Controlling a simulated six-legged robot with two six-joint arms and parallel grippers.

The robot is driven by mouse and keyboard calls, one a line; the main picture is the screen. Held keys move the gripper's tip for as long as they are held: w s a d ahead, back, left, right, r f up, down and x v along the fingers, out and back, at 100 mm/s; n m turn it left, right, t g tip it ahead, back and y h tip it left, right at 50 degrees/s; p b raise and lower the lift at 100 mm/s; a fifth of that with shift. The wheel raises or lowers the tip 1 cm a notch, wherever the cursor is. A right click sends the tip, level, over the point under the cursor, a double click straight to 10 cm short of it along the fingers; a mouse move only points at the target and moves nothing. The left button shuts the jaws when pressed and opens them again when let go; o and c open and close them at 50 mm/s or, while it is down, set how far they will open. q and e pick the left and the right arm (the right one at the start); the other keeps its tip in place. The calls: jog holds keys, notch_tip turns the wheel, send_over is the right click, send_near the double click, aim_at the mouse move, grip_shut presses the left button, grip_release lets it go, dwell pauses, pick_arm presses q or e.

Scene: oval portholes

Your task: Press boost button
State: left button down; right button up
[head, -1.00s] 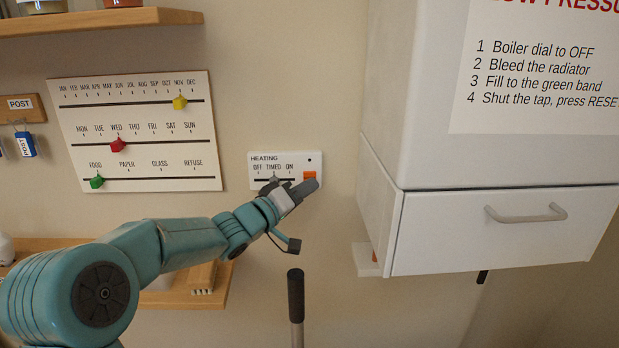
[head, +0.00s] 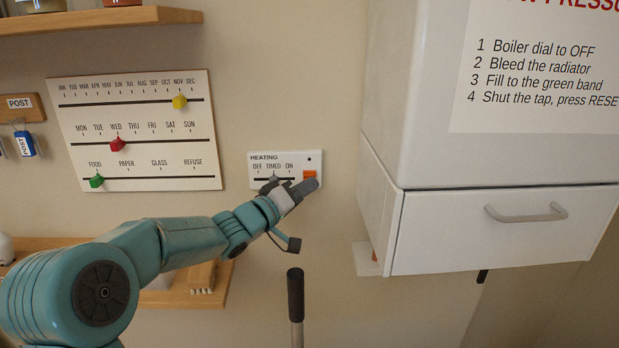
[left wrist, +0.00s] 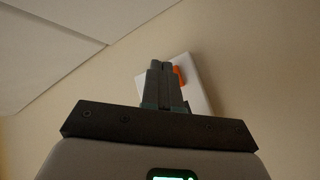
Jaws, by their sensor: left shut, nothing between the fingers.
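The white heating panel (head: 300,160) is on the wall, with OFF, TIMED and ON marks and a grey slider (head: 274,180) near TIMED. The orange button (head: 310,174) is at its right end, below a small dark dot. My left gripper (head: 312,184) is shut and empty, with its tips at the button's lower edge. I cannot tell whether they touch it. In the left wrist view the shut fingers (left wrist: 161,68) point at the panel (left wrist: 192,70), and the orange button (left wrist: 180,76) shows just right of them. My right gripper is not in view.
A white boiler cabinet (head: 385,195) with a drawer handle (head: 525,213) stands out from the wall at right. A calendar board (head: 140,135) with coloured sliders hangs at left. A dark-topped upright handle (head: 295,295) is below the panel. A wooden shelf (head: 215,290) is at lower left.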

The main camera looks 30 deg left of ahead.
pick_arm(q)
jog(key=shift+w, duration=0.1)
dwell(0.6)
jog(key=shift+w+a+p, duration=0.3)
jog(key=shift+p, duration=0.15)
jog(key=shift+w+a+p, duration=0.2)
jog(key=shift+w+p, duration=0.1)
jog(key=shift+p, duration=0.1)
dwell(0.4)
jog(key=shift+d, duration=0.1)
jog(key=shift+s+d+b, duration=0.4)
jog(key=shift+s, duration=0.25)
